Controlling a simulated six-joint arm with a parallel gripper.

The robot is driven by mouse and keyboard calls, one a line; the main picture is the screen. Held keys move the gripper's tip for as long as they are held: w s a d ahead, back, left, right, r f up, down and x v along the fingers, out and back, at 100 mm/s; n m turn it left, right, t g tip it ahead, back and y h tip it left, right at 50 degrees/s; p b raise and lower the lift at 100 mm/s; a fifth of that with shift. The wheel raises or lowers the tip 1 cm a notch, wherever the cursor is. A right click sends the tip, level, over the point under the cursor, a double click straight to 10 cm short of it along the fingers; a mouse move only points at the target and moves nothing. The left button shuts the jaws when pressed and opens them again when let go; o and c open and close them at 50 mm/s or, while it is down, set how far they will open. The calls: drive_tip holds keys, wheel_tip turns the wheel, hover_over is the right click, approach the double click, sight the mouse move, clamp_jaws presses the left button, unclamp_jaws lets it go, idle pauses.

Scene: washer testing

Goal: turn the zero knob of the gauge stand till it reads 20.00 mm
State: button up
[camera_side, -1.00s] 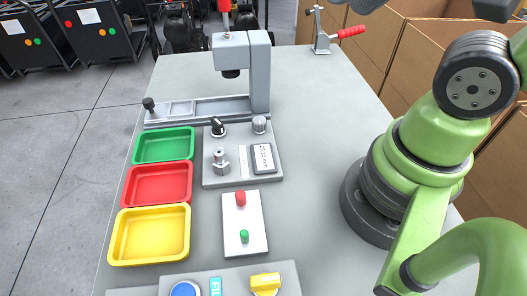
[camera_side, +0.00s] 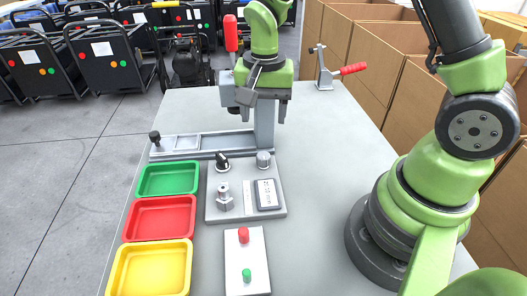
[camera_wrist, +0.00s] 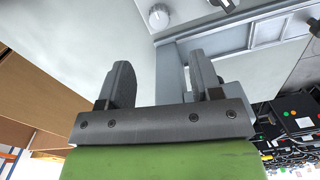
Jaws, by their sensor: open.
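The gauge stand is a light grey plate (camera_side: 235,209) on the table. At its back are a black pointer knob (camera_side: 222,162) and a ribbed silver knob (camera_side: 263,160); I cannot tell for sure which is the zero knob. In front are a metal post with a hex base (camera_side: 224,196) and a small display (camera_side: 267,194), whose digits are too small to read. My gripper (camera_side: 263,112) is open and empty, pointing down, above and behind the plate, in front of the grey column. In the wrist view, the silver knob (camera_wrist: 159,16) lies beyond my open fingers (camera_wrist: 161,75).
A grey press column (camera_side: 264,128) with a red handle (camera_side: 231,33) stands behind, close to my gripper. Green (camera_side: 168,180), red (camera_side: 159,218) and yellow (camera_side: 150,269) trays line the left. A red-handled clamp (camera_side: 325,72) stands at back right. Table right of the plate is clear.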

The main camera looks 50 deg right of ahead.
sight(263, 155)
wheel_tip(263, 155, down, 11)
drive_tip(key=shift+r, duration=0.2)
idle(0.4)
drive_tip(key=c, duration=0.9)
